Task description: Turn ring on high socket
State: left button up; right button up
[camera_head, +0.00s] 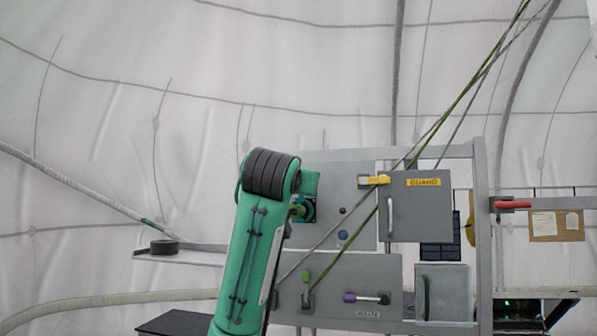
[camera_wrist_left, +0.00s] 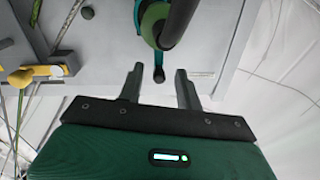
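A green round socket with a ring (camera_head: 303,209) sits on the grey panel (camera_head: 350,215), partly hidden by my left arm in the head view. In the left wrist view the green ring (camera_wrist_left: 154,22) is at the top, with a thick dark cylinder in front of it. A short dark-tipped lever (camera_wrist_left: 158,73) extends from the ring side toward my gripper. My left gripper (camera_wrist_left: 158,88) is open, its two fingers apart on either side of the lever tip's line. I cannot tell whether the tip lies between them. My right gripper is not in view.
A yellow handle (camera_head: 374,181) is on the panel beside a grey door (camera_head: 422,206). Grey and green ropes cross diagonally in front of the panel. A shelf holds a dark tape roll (camera_head: 164,246).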

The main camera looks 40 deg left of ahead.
pick_arm(q)
jog(key=shift+p+x, duration=0.3)
jog(key=shift+x, duration=0.6)
grip_shut()
jog(key=shift+a+n+b, duration=0.15)
jog(key=shift+n+b, duration=0.3)
jog(key=shift+n, duration=0.05)
jog(key=s+a+f+n+b, duration=0.2)
jog(key=a+f+n+b, duration=0.3)
jog(key=n+b, duration=0.8)
jog(key=f+n, duration=0.1)
jog(key=n, duration=0.2)
jog(key=shift+s+n+h, duration=0.3)
jog(key=shift+s+h, duration=0.1)
jog(key=shift+f, duration=0.25)
